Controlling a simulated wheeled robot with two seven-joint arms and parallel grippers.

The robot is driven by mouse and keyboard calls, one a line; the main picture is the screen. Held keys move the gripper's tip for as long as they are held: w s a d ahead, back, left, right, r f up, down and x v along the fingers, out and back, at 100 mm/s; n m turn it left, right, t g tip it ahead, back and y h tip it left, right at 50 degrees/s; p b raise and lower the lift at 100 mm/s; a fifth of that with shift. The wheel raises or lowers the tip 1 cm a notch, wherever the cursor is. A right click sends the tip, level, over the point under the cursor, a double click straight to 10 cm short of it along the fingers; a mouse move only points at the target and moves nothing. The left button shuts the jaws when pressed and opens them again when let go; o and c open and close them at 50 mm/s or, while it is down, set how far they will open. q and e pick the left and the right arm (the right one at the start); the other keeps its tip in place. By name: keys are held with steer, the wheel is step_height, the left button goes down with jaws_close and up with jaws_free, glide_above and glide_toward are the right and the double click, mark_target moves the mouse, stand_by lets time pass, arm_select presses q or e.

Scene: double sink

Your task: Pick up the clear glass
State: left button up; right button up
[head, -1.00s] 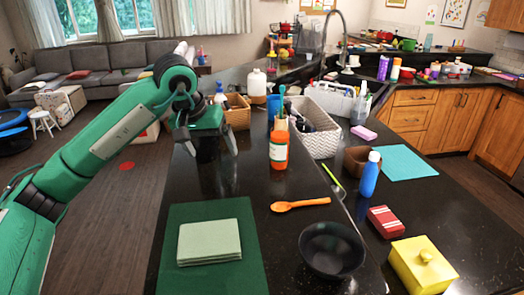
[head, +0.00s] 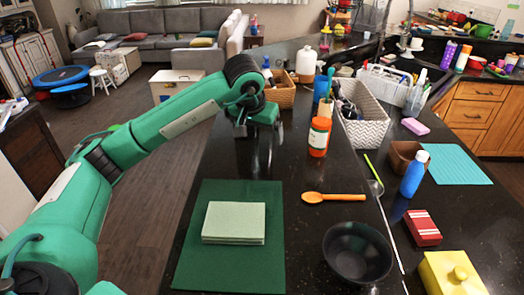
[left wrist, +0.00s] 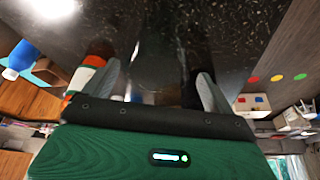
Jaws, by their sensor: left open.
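My left gripper (head: 260,138) is over the dark counter, left of the orange bottle. Its jaws are open, and in the left wrist view the two grey fingers (left wrist: 161,92) stand apart. A faint, see-through rounded shape (left wrist: 155,66) shows between and just beyond the fingertips against the black counter. It looks like the clear glass, but its outline is hard to make out, and I cannot tell whether a finger touches it. In the head view I cannot make out the glass; the gripper may hide it. My right gripper is not in view.
The orange bottle (head: 319,137) stands close right of the gripper; a wicker basket (head: 281,92) and white jug (head: 306,62) stand behind. Nearer are a green mat (head: 190,262) with pale cloths (head: 234,221), an orange spoon (head: 335,197) and a black bowl (head: 357,252).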

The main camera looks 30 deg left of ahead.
mark_target(262, 140)
arm_select(q)
steer(key=shift+f+p, duration=0.3)
steer(key=shift+f, duration=0.05)
steer(key=p+x, duration=0.1)
steer(key=x, duration=0.2)
steer(key=shift+d, duration=0.1)
steer(key=shift+w+f+p, duration=0.2)
steer(key=shift+f+p, duration=0.1)
steer(key=shift+f, duration=0.15)
steer(key=c, duration=1.2)
